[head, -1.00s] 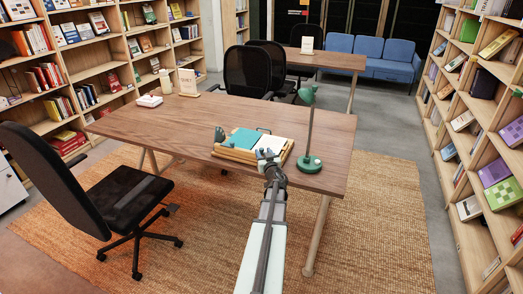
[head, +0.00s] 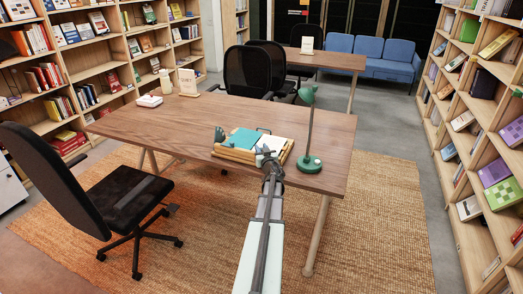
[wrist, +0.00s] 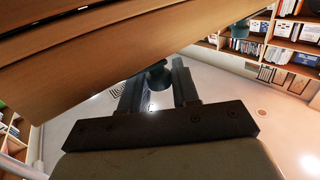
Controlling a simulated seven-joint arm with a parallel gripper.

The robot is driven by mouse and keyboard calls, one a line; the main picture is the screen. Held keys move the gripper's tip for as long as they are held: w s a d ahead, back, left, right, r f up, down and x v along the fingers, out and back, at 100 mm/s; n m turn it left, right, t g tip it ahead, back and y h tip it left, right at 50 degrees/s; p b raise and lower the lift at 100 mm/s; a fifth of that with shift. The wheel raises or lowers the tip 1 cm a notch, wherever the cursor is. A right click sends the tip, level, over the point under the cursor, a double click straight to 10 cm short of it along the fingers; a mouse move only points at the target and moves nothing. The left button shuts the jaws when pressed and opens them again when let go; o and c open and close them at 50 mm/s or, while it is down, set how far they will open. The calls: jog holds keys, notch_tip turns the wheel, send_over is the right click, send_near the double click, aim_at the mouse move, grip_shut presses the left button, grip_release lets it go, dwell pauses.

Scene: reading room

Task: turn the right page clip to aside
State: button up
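An open book with a teal left page (head: 243,140) and a pale right page (head: 272,143) lies on a wooden book stand (head: 232,154) on the desk. The left page clip (head: 219,134) is a grey-green piece at the stand's left side. The right page clip (head: 263,151) is a similar piece at the stand's front right, just beyond my gripper (head: 271,163). In the wrist view, my gripper (wrist: 157,84) has its two fingers apart, with a dark green rounded piece, seemingly the right clip (wrist: 156,75), showing between them. Contact cannot be told.
A green lamp (head: 311,163) stands close to the right of the stand. Wooden edges (wrist: 90,60) fill the wrist view's upper left.

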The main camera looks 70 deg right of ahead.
grip_shut()
jog(key=shift+m+g+h, duration=0.7)
jog(key=shift+m+g, duration=0.1)
jog(key=shift+g, duration=0.2)
jog(key=o, duration=0.5)
grip_release()
jog(key=shift+o, duration=0.2)
jog(key=v, duration=1.4)
jog(key=shift+o, duration=0.2)
